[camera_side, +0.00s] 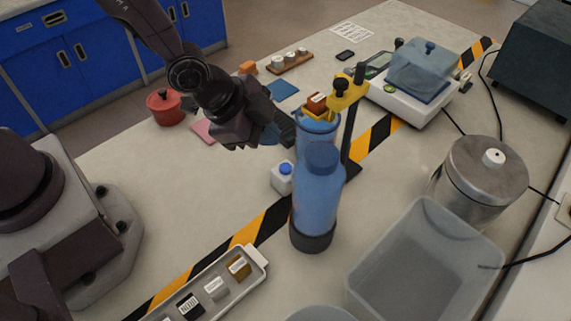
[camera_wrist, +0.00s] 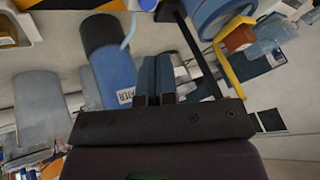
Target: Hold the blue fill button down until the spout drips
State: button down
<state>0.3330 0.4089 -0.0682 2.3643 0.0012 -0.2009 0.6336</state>
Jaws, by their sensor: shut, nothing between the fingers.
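The blue fill button (camera_side: 286,167) sits on top of a small white box (camera_side: 282,180), left of a blue bottle (camera_side: 317,190) with a dark base. My gripper (camera_side: 270,134) is above and slightly left of the button, apart from it, shut and empty. Its blue fingers (camera_wrist: 157,70) lie together in the wrist view, beside the bottle (camera_wrist: 117,76). A dark post carries a yellow arm (camera_side: 345,92) over a blue-rimmed vessel (camera_side: 318,128) behind the bottle. The yellow arm also shows in the wrist view (camera_wrist: 228,65). I cannot make out a spout outlet or any drip.
A clear grey bin (camera_side: 425,260) and a metal canister (camera_side: 486,175) stand to the right. A tray with small labelled blocks (camera_side: 215,286) lies in front. A scale (camera_side: 415,100) stands behind. A red pot (camera_side: 165,106) is at the left. Bare table lies left of the button.

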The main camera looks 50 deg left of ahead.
aim_at(285, 170)
jog(key=w+r+m+t, duration=0.1)
jog(key=w+d+r+m+t+h, duration=0.1)
jog(key=w, duration=0.1)
jog(key=shift+d+r, duration=0.15)
jog(key=shift+r, duration=0.05)
jog(key=shift+f, duration=4.45)
jog(key=shift+f, duration=0.1)
jog(key=shift+f, duration=0.3)
jog(key=shift+f, duration=0.45)
dwell(2.2)
